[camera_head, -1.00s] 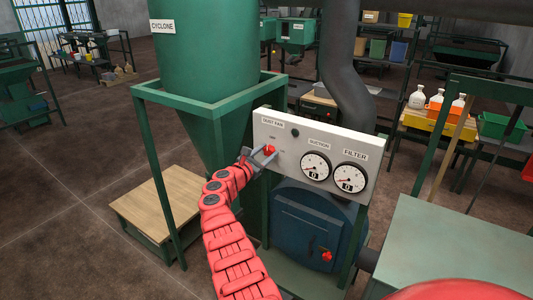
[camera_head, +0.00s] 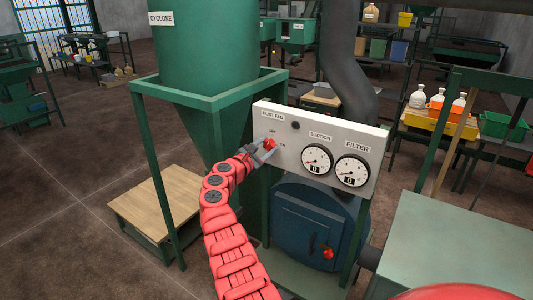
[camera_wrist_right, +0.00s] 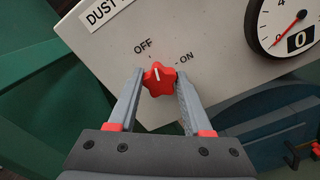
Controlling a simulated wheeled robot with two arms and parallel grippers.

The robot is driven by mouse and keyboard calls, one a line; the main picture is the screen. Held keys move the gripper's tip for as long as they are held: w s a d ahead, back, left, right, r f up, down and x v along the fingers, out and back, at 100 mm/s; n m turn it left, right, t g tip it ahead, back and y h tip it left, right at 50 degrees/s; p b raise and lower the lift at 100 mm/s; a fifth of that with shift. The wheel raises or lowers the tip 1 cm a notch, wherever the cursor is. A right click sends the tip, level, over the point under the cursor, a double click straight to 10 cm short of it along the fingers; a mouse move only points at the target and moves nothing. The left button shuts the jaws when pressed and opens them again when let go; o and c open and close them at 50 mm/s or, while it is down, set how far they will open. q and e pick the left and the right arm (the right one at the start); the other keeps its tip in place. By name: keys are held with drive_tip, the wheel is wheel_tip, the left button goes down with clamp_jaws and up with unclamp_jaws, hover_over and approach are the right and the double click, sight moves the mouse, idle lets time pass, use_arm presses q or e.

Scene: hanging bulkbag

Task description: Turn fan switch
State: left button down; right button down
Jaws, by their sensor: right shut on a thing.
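The fan switch is a red star-shaped knob (camera_head: 269,144) on a white panel (camera_head: 286,131) under the "DUST FAN" label. In the right wrist view the knob (camera_wrist_right: 159,78) sits between OFF and ON marks, and its white line points up and slightly left, toward the OFF side. My right gripper (camera_head: 264,150) is shut on the knob; in the wrist view its two grey fingers (camera_wrist_right: 160,86) flank the knob left and right. My left gripper is not in view.
SUCTION (camera_head: 317,159) and FILTER (camera_head: 352,171) gauges on the panel both read 0. The green cyclone (camera_head: 205,50) and its frame stand behind and left. A blue filter housing (camera_head: 305,222) is below the panel. A green table (camera_head: 460,245) stands at right.

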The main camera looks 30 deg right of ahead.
drive_tip(key=m+b, duration=0.3)
drive_tip(key=b, duration=0.1)
drive_tip(key=m+b, duration=0.4)
drive_tip(key=b, duration=0.1)
drive_tip(key=f+m+b, duration=0.1)
drive_tip(key=m+b, duration=0.3)
drive_tip(key=b, duration=0.1)
drive_tip(key=shift+d, duration=0.1)
drive_tip(key=shift+r+m+b, duration=0.25)
drive_tip(key=shift+m+b, duration=1.3)
drive_tip(key=shift+m, duration=0.15)
drive_tip(key=shift+c, duration=1.6)
unclamp_jaws()
drive_tip(key=shift+r, duration=0.1)
drive_tip(key=b+v, duration=0.1)
drive_tip(key=v, duration=1.6)
drive_tip(key=shift+a, duration=0.25)
